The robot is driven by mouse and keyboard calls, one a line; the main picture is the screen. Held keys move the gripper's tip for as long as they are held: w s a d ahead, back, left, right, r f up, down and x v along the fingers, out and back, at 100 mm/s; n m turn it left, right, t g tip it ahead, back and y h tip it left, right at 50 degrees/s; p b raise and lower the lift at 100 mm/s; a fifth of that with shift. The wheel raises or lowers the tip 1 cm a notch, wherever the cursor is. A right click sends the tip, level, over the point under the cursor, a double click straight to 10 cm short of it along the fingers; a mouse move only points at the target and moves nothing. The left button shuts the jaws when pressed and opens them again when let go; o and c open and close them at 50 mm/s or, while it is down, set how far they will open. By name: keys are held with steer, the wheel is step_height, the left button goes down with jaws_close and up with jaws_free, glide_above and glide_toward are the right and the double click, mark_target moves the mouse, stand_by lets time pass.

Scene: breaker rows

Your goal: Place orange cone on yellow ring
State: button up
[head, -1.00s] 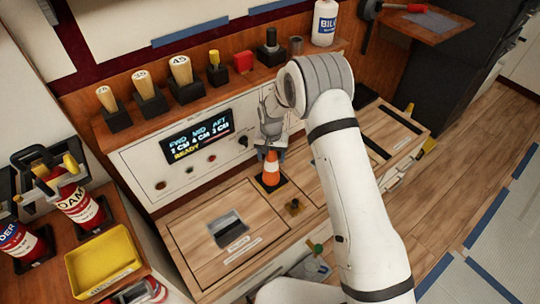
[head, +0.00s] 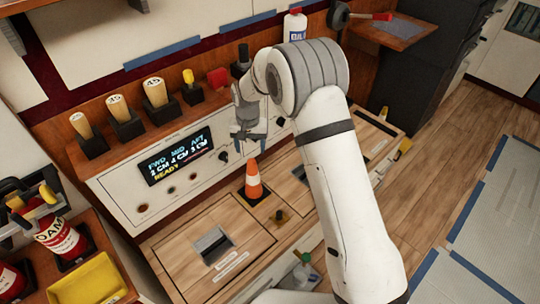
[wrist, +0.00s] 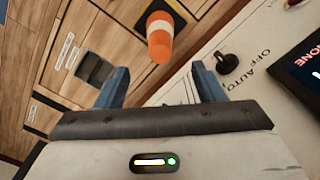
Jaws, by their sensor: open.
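The orange cone (head: 254,181) with a white band stands upright on a dark square patch on the wooden counter, in front of the display panel. It also shows in the wrist view (wrist: 160,40), beyond my fingertips. My gripper (head: 248,138) is above the cone and apart from it, pointing down. Its two blue fingers (wrist: 160,85) are spread with nothing between them. I cannot make out a yellow ring for certain in either view.
The display panel (head: 180,155) rises behind. Several wooden-handled pieces stand on the shelf above. A yellow tray (head: 88,282) is at lower left. The counter (head: 190,225) left of the cone is mostly clear.

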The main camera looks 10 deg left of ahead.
steer(key=s+d+r+t, duration=0.1)
steer(key=s+d+r, duration=0.4)
steer(key=d+r, duration=0.35)
steer(key=s+d+r, duration=0.5)
steer(key=d+r, duration=0.3)
steer(key=d, duration=0.2)
steer(key=s+d+r, duration=0.1)
steer(key=s+d, duration=0.4)
steer(key=s, duration=0.4)
steer(key=s+d+r+t, duration=0.1)
steer(key=s+d+r, duration=0.1)
steer(key=s+d, duration=0.3)
steer(key=s, duration=0.4)
steer(key=shift+s+m, duration=0.3)
steer(key=shift+s, duration=0.1)
steer(key=shift+r, duration=0.1)
